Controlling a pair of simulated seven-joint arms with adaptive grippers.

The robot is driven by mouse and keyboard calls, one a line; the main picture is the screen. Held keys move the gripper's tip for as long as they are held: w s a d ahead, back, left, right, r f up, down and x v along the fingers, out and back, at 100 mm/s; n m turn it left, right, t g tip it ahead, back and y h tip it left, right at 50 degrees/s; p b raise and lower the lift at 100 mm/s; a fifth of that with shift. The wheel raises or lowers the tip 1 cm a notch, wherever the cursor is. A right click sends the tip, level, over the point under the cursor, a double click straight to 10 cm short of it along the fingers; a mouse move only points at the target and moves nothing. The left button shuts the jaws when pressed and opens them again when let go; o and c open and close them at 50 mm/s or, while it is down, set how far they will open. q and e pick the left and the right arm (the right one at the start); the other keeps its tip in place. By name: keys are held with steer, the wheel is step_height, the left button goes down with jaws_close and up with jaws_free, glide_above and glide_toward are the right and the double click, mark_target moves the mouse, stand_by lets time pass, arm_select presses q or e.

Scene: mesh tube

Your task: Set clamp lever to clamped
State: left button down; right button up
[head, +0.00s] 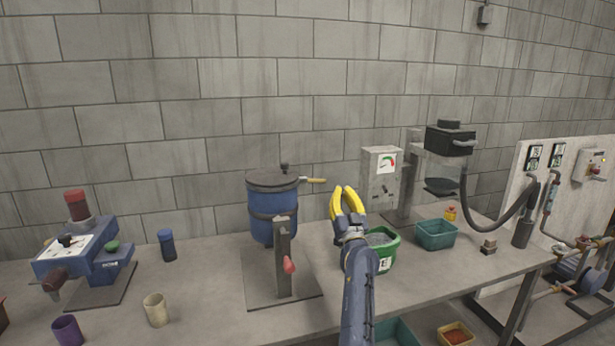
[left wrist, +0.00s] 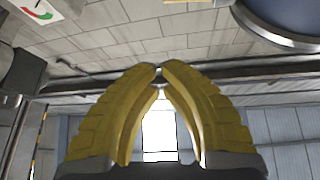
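A blue vessel (head: 272,215) with a dark lid stands on the bench, left of centre. A wooden-tipped handle (head: 312,180) sticks out to the right at its lid. In front of it stands a grey post (head: 283,255) with a red-gripped lever (head: 289,264) hanging downward. I cannot tell for sure which one is the clamp lever. My left gripper (head: 343,188) is right of the vessel, above the bench and apart from both handles. Its yellow fingers converge to nearly touching tips in the left wrist view (left wrist: 160,66), with nothing between them. The vessel's edge (left wrist: 285,22) shows there too. My right gripper is out of view.
A green bucket (head: 383,252) stands beside my left arm. A gauge box (head: 382,178) and a teal bin (head: 436,235) are to the right. A blue device (head: 85,265) and small cups (head: 156,310) are at the left. The bench between cups and post is mostly clear.

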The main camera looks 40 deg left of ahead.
arm_select(q)
steer(key=a, duration=0.1)
steer(key=a+r, duration=0.1)
steer(key=s+a, duration=0.1)
steer(key=shift+s+r+g, duration=0.1)
steer(key=shift+r+g, duration=0.2)
steer(key=shift+g, duration=0.1)
step_height(320, 180, up, 5)
glide_above(316, 181)
steer(key=d, duration=0.3)
steer(key=shift+w+a+f, duration=0.15)
steer(key=shift+a+f, duration=0.05)
steer(key=shift+f, duration=0.8)
steer(key=shift+w+a+f, duration=0.15)
steer(key=shift+a+f, duration=0.05)
steer(key=shift+f, duration=0.75)
steer(key=shift+w+d+f, duration=0.1)
steer(key=shift+d, duration=0.05)
